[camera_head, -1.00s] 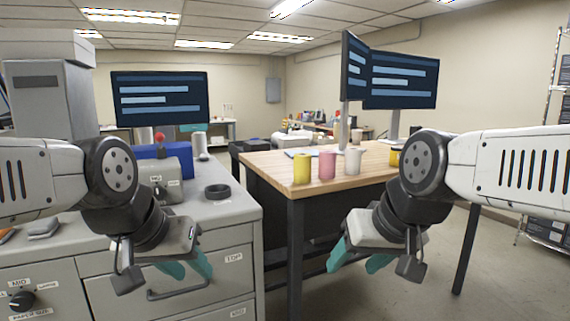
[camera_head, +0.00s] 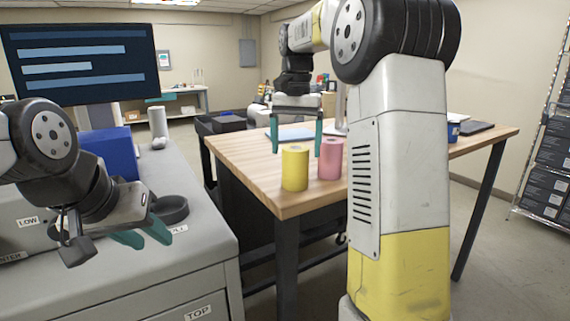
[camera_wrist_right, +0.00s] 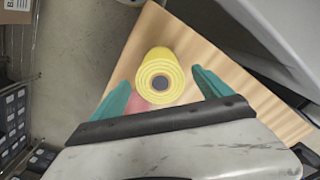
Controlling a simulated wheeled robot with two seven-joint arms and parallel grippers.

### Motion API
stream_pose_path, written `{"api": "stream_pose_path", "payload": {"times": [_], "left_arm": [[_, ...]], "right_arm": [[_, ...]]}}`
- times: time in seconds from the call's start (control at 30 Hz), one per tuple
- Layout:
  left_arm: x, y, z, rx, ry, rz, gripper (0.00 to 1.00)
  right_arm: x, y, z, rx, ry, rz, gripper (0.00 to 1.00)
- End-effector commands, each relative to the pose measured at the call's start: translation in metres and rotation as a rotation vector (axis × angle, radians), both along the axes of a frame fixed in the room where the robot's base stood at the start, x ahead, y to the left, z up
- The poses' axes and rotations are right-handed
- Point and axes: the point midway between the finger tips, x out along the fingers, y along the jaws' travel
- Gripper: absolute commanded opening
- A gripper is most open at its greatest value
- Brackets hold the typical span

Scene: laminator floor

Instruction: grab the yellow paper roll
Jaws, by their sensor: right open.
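The yellow paper roll (camera_head: 295,168) stands upright near the front corner of the wooden table, just left of a pink roll (camera_head: 330,160). My right gripper (camera_head: 297,148) is open above and around the yellow roll's top, fingers pointing down. In the right wrist view the yellow roll (camera_wrist_right: 160,78) shows its round end and dark core between the two teal fingers (camera_wrist_right: 165,95); I cannot tell whether they touch it. The pink roll (camera_wrist_right: 137,104) is partly hidden behind it. My left gripper (camera_head: 145,237) is open and empty over the grey cabinet at the left.
The wooden table (camera_head: 262,180) has a blue cup (camera_head: 453,132) at its right. The grey cabinet (camera_head: 205,215) carries a black ring (camera_head: 170,209) and a blue box (camera_head: 110,152). My right arm hides the table's middle.

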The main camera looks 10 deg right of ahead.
Motion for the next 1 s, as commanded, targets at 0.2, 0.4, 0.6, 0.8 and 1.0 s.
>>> {"api": "stream_pose_path", "payload": {"times": [0.2, 0.4, 0.6, 0.8, 1.0], "left_arm": [[0.000, 0.000, 0.001, 0.000, -0.002, 0.000, 0.36], [0.000, 0.000, 0.001, 0.000, -0.002, 0.000, 0.36], [0.000, 0.000, 0.001, 0.000, -0.002, 0.000, 0.36], [0.000, 0.000, 0.001, 0.000, -0.002, 0.000, 0.36], [0.000, 0.000, 0.001, 0.000, -0.002, 0.000, 0.36]], "right_arm": [[0.001, 0.001, -0.019, -0.001, 0.002, -0.002, 0.88], [0.001, 0.000, -0.045, -0.002, 0.003, -0.001, 0.88], [0.002, 0.000, -0.072, -0.001, 0.002, 0.000, 0.88], [0.003, 0.000, -0.077, 0.000, -0.001, 0.000, 0.88], [0.003, 0.000, -0.077, 0.000, -0.001, 0.000, 0.69]]}}
